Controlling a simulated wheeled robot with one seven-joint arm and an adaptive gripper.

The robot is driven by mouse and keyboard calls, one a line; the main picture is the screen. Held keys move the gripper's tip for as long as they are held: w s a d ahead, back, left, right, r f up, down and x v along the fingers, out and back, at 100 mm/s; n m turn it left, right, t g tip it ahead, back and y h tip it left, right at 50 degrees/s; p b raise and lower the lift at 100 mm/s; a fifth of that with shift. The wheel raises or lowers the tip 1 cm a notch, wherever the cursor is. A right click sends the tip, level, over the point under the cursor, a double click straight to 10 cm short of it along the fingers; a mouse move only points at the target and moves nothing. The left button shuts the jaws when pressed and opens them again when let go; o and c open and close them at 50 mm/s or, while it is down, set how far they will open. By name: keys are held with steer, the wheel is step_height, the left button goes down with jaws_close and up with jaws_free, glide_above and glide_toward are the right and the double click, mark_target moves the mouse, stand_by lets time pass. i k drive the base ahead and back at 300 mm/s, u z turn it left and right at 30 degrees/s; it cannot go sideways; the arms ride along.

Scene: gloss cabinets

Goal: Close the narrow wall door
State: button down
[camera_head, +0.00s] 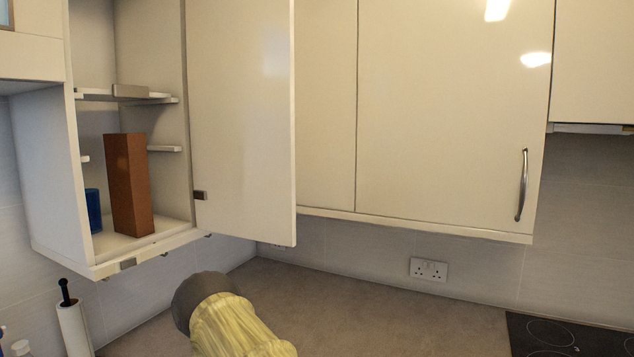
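The narrow wall door (240,115) is a glossy cream panel standing wide open, its inner face toward me. Its hinge side, with a small dark hinge (200,195), is at the right side of the open narrow wall cabinet (172,226). Its free edge, at its right in the picture, sticks out in front of the neighbouring cabinets. I see no handle on the face that shows; the outer face is hidden. My gripper is not in view, so I cannot tell whether it is open or shut.
A brown box (128,185) and a blue item (93,210) stand inside the cabinet. Wide closed doors (450,110) with a metal handle (522,186) lie to the right. Below are a counter (390,305), a paper roll (75,328) and a hob (565,335).

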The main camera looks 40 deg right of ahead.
mark_target(240, 77)
steer(key=k, duration=0.4)
steer(key=z, duration=1.1)
steer(key=i, duration=0.5)
